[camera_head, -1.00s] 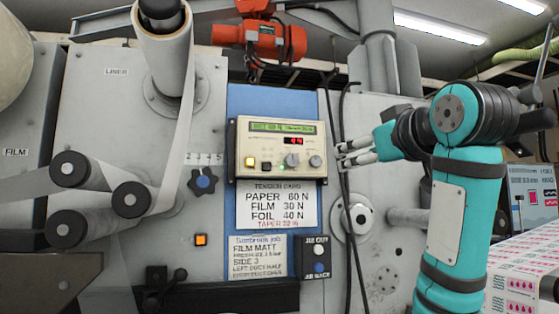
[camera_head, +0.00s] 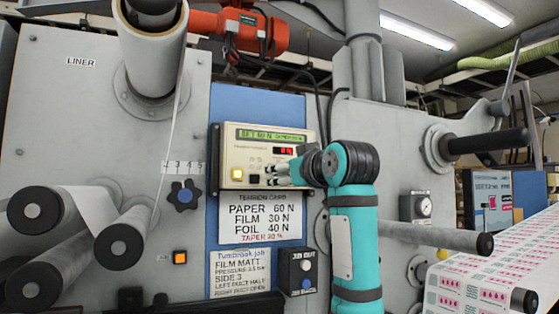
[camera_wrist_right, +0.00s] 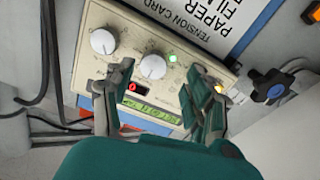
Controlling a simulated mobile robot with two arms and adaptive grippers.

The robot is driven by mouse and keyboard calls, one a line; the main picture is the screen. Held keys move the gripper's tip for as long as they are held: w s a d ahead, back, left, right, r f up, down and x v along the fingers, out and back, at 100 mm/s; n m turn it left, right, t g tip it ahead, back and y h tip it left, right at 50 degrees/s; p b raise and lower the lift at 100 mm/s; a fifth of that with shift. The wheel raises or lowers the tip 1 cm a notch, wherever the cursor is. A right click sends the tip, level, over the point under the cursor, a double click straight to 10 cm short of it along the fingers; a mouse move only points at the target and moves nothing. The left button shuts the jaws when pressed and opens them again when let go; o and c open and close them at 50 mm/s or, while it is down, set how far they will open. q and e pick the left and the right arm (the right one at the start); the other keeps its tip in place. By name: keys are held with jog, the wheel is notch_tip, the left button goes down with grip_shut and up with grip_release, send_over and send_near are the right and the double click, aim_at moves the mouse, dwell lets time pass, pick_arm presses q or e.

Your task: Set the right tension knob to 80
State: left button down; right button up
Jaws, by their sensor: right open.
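The tension control panel (camera_head: 262,150) is a cream box with a green display (camera_head: 270,135) and a small red readout; the small digits are not legible. In the right wrist view the panel is turned around and shows two white round knobs: an outer knob (camera_wrist_right: 103,41) and one nearer the middle (camera_wrist_right: 152,66). The outer one is on the panel's right side and is hidden behind my gripper in the head view. My right gripper (camera_head: 272,174) is open at the panel's front. Its fingers (camera_wrist_right: 158,70) stand either side of the middle knob; contact cannot be told.
A tension card (camera_head: 262,220) hangs below the panel. A dark star knob (camera_head: 183,195) and rollers (camera_head: 120,245) are to the left. A black switch box (camera_head: 297,270) sits below. A bare roller (camera_head: 435,237) juts out at the right.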

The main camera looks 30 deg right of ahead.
jog(key=w, duration=0.1)
jog(key=w+d+p, duration=0.1)
jog(key=w, duration=0.1)
jog(key=shift+w, duration=0.15)
jog(key=shift+r, duration=0.1)
jog(key=c, duration=0.6)
grip_shut()
pick_arm(q)
jog(key=shift+w+d+r, duration=0.15)
jog(key=shift+d+r, duration=0.05)
jog(key=shift+r, duration=0.4)
jog(key=shift+w+d+r, duration=0.15)
jog(key=shift+d+r, duration=0.05)
jog(key=shift+r, duration=0.4)
